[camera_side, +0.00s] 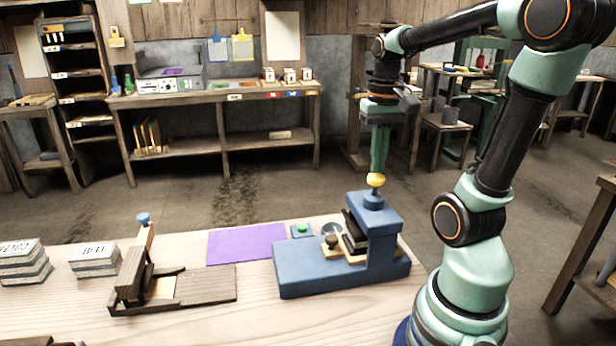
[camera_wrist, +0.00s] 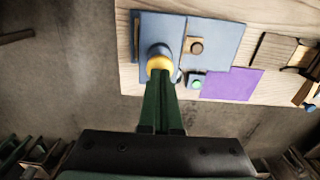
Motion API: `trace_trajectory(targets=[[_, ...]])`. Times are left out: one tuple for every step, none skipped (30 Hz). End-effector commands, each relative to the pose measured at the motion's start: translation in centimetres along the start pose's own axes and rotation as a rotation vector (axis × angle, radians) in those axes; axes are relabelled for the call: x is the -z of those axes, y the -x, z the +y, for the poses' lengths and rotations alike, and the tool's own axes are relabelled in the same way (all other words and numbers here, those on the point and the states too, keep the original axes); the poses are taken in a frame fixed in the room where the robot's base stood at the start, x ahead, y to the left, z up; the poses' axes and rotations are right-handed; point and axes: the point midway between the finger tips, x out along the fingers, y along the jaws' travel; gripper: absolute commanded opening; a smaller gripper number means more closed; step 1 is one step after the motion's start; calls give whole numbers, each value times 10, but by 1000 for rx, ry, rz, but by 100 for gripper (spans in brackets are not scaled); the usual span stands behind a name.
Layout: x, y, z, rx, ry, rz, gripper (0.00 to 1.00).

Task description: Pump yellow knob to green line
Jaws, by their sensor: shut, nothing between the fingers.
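The yellow knob (camera_side: 376,180) sits on top of the blue press (camera_side: 330,277), above its blue collar. My gripper (camera_side: 377,168) is shut and empty, pointing straight down, with its green fingertips at the top of the knob. In the wrist view the fingertips (camera_wrist: 161,76) overlap the yellow knob (camera_wrist: 158,63), so I cannot tell whether they touch it. Dark plates (camera_side: 354,232) stand in the press beside its column. A green line cannot be made out in either view.
A green button (camera_side: 302,228) on a blue base and a purple sheet (camera_side: 246,243) lie left of the press. A wooden clamp-like fixture (camera_side: 150,275) and stacked grey blocks (camera_side: 95,258) stand farther left. The table's front middle is clear.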

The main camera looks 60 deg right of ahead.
Motion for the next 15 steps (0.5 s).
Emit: trace_trajectory(targets=[[0,-1,0,0,0,-1,0],[0,-2,0,0,0,-1,0],[0,-4,0,0,0,-1,0],[0,-4,0,0,0,-1,0],[0,-5,0,0,0,0,0],[0,-7,0,0,0,0,0],[0,-8,0,0,0,0,0],[0,-8,0,0,0,-1,0],[0,-10,0,0,0,-1,0],[0,-11,0,0,0,-1,0],[0,-12,0,0,0,-1,0],[0,-13,0,0,0,-1,0],[0,-14,0,0,0,-1,0],[0,-15,0,0,0,-1,0],[0,-16,0,0,0,-1,0]])
